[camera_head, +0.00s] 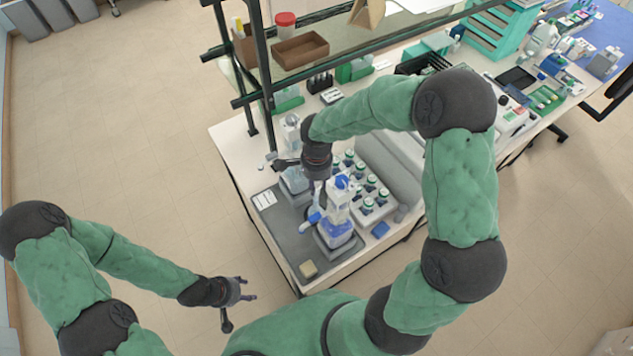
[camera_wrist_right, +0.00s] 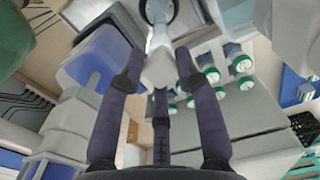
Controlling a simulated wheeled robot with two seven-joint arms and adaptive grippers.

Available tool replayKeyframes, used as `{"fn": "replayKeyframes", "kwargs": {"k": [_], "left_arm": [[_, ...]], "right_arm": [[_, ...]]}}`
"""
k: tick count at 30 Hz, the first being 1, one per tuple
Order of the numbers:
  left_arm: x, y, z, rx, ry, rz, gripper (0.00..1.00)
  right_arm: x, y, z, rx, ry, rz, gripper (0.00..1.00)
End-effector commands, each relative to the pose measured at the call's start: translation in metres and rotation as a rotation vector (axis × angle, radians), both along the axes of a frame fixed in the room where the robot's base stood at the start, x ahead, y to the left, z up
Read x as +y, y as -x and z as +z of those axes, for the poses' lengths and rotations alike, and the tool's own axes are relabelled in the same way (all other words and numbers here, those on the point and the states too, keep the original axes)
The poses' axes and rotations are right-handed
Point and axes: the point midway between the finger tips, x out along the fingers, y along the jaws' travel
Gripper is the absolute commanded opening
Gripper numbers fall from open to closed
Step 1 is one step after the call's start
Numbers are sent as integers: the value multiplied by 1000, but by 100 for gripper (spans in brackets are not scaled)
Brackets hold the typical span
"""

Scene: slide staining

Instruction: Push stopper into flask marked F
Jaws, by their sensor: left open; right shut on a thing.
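My right gripper (camera_head: 318,186) points down over the grey mat. In the right wrist view its dark fingers close around a pale, translucent piece (camera_wrist_right: 158,70), which looks like the stopper. Below the hand in the head view, a clear vessel (camera_head: 294,181) stands to its left and a blue-liquid bottle with a dispenser top (camera_head: 337,234) stands to its lower right. I cannot read an F on any vessel, and the hand hides part of this area. My left gripper (camera_head: 240,291) is open and empty over the floor, left of the bench.
A rack of several green-capped bottles (camera_head: 369,204) stands right of the dispenser bottle. A dark shelf frame (camera_head: 262,70) rises behind. Another clear bottle (camera_head: 291,131) stands at the back left.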

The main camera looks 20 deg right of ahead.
Motion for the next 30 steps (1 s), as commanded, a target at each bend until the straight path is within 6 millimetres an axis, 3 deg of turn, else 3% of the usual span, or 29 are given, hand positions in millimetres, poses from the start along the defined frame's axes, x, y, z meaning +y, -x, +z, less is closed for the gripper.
{"fn": "replayKeyframes", "kwargs": {"k": [30], "left_arm": [[0,0,-8,0,0,0,52]], "right_arm": [[0,0,-2,0,0,-1,20]]}}
